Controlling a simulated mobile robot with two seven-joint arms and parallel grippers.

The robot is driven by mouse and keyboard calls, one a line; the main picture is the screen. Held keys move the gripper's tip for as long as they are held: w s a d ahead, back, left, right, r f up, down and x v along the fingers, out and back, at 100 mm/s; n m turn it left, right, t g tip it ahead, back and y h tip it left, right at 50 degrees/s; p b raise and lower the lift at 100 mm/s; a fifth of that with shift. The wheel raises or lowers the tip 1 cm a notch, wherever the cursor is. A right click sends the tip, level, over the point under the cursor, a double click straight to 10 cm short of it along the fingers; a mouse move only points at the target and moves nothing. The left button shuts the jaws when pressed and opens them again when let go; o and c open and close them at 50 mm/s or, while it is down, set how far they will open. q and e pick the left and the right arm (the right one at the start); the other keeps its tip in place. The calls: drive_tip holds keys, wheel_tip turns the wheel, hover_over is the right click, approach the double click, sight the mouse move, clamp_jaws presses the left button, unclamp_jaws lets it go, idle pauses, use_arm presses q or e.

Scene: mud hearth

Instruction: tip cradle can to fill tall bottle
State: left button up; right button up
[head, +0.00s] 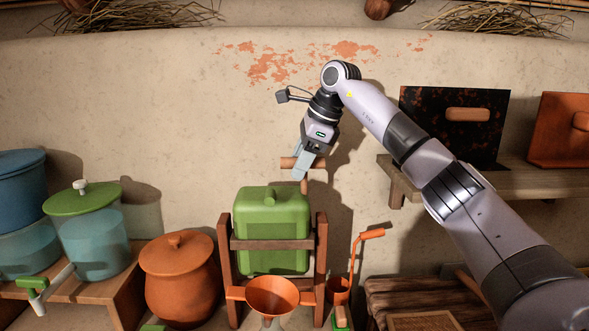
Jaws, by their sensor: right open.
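The green can (272,212) sits in a dark wooden cradle (320,262), low in the middle of the head view. It looks upright. A short wooden handle bar (288,162) shows above the can's top right. My right gripper (301,171) points down at this bar with its jaws open; I cannot tell whether the bar lies between the fingers or behind them. An orange funnel (272,294) stands in front of the cradle. A pale neck just under it may be the tall bottle's, but the bottom edge cuts it off. My left gripper is out of view.
An orange lidded pot (180,278) stands left of the cradle. Blue vessels with a tap (45,288) are farther left. An orange ladle (362,238) stands right of the cradle. A wall shelf (520,180) holds dark and orange boxes beside my right arm.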

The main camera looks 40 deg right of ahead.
drive_tip(key=shift+x, duration=1.3)
clamp_jaws()
